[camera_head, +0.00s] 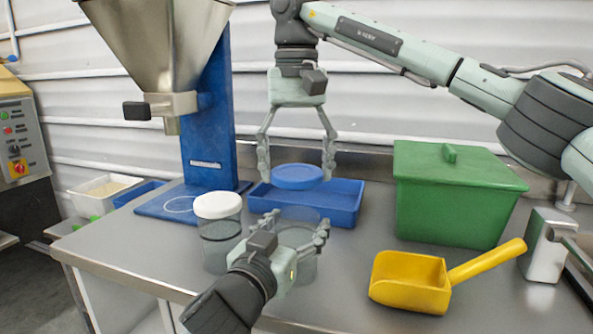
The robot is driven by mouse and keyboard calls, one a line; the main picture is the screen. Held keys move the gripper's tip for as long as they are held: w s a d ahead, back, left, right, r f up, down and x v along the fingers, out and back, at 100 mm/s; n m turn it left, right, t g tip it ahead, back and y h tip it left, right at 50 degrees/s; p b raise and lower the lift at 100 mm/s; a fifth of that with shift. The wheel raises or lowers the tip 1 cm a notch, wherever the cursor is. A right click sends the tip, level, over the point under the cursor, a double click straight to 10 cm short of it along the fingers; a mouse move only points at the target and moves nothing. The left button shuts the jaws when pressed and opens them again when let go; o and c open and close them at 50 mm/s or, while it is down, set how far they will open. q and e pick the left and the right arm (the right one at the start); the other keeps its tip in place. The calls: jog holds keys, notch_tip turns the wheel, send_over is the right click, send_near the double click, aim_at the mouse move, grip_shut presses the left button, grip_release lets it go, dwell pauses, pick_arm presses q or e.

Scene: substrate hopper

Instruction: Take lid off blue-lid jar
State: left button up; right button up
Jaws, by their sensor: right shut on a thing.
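The blue lid (298,176) is held level between the fingertips of my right gripper (296,168), which points straight down and is shut on it. The lid is above the clear jar (299,213), with a gap between lid and jar rim. The jar stands on the table, looks see-through, and is partly hidden by my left gripper. My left gripper (295,230) reaches in from the front with one finger on each side of the jar. I cannot tell whether those fingers press on the glass.
A white-lid jar (218,206) stands close left of the clear jar. A blue tray (342,205) lies behind. The steel hopper (160,50) on its blue stand is at back left. A green bin (450,200) and yellow scoop (412,284) are right.

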pick_arm(q)
jog(key=o, duration=0.3)
